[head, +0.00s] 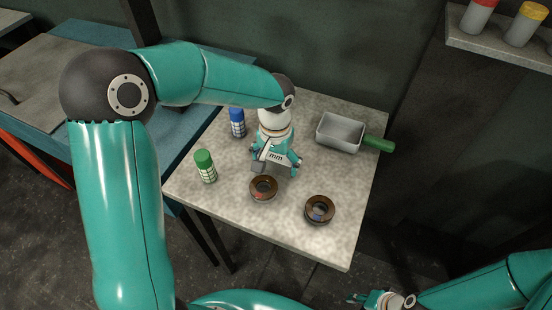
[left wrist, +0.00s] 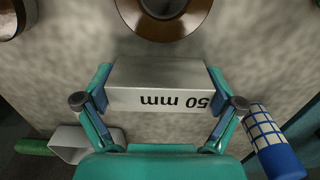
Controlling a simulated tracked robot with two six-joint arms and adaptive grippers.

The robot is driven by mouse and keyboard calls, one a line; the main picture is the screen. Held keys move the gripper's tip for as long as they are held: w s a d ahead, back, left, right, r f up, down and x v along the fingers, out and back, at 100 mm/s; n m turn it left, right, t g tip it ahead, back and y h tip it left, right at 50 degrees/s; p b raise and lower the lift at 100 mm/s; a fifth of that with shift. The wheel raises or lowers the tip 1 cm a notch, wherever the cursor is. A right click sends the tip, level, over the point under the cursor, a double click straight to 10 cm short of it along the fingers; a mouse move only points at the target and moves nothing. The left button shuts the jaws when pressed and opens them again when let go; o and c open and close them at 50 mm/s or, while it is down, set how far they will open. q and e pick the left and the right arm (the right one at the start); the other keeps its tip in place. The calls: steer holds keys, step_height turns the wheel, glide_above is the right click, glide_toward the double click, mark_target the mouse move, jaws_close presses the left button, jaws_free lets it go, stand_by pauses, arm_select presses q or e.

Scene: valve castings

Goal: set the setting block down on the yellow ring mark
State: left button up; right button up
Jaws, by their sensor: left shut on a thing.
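The setting block (left wrist: 160,85) is a grey metal bar with "50 mm" on its pale face, upside down in the left wrist view. My left gripper (head: 276,161) is shut on it, one finger at each end; the gripper also shows in the left wrist view (left wrist: 160,97). In the head view the block (head: 275,156) is partly covered by the fingers, over the middle of the stone table. I cannot tell its gap to the table top. The yellow ring mark shows in neither view. My right gripper (head: 376,300) is at the bottom edge, away from the table, its jaws unclear.
Two brown ring castings (head: 264,188) (head: 320,210) lie on the speckled table (head: 225,200) in front of the block. A green gridded cylinder (head: 205,166) and a blue one (head: 237,122) stand left. A grey pan (head: 340,132) with a green handle lies at the right.

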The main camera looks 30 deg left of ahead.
arm_select(q)
steer(key=o, duration=1.5)
steer(key=shift+c, duration=0.2)
steer(key=shift+r, duration=0.1)
